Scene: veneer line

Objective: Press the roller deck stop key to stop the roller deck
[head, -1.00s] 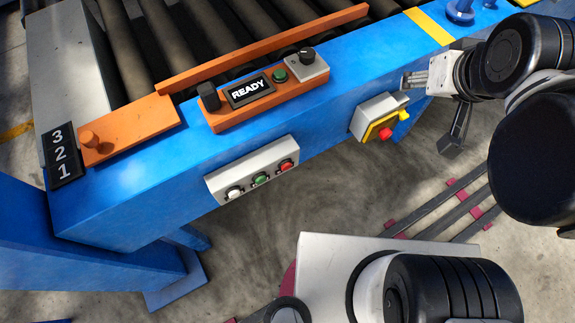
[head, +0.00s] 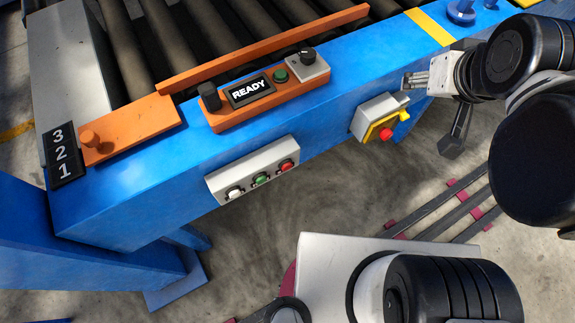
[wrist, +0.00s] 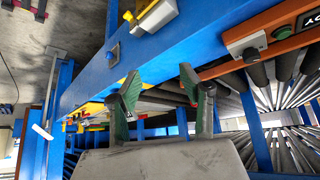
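A light grey button box (head: 252,171) is on the front face of the blue roller deck frame. It carries a white button (head: 235,192), a green button (head: 261,179) and a red button (head: 287,166). I cannot read any label that marks the stop key. My gripper (head: 430,110) is right of this box in the head view, partly hidden behind my own arm and well apart from the buttons. In the wrist view my gripper (wrist: 158,82) shows two green-padded fingers spread apart with nothing between them. The button box is not clearly visible in the wrist view.
A grey and yellow box (head: 379,118) with a red mushroom button (head: 386,134) is between the button box and my gripper. Above, an orange console (head: 266,97) has a display reading READY. Rollers (head: 180,40) lie behind an orange rail (head: 265,47).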

